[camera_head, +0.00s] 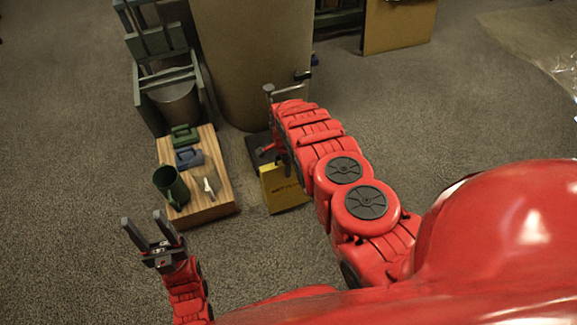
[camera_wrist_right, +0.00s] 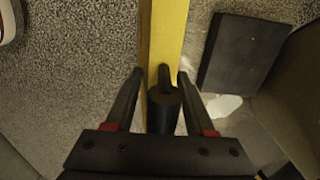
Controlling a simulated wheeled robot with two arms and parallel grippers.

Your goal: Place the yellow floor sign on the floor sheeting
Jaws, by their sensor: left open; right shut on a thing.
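The yellow floor sign (camera_head: 286,188) stands upright beside the wooden crate, with dark lettering on its face. Its top is partly hidden behind my right arm. In the right wrist view the sign shows as a yellow strip (camera_wrist_right: 164,32) with a dark round handle. My right gripper (camera_wrist_right: 161,78) is shut on the sign around that handle. Its fingers are mostly hidden in the head view. My left gripper (camera_head: 149,228) is open and empty, in front of the crate. The clear floor sheeting (camera_head: 545,42) lies at the far top right, partly out of frame.
A wooden crate (camera_head: 220,208) holds a green mug (camera_head: 171,187), a blue tool (camera_head: 189,157) and a green tool (camera_head: 184,136). A big brown drum-like container (camera_head: 240,60) stands behind. A dark slab (camera_wrist_right: 242,52) lies beside the sign. Carpet toward the sheeting is open.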

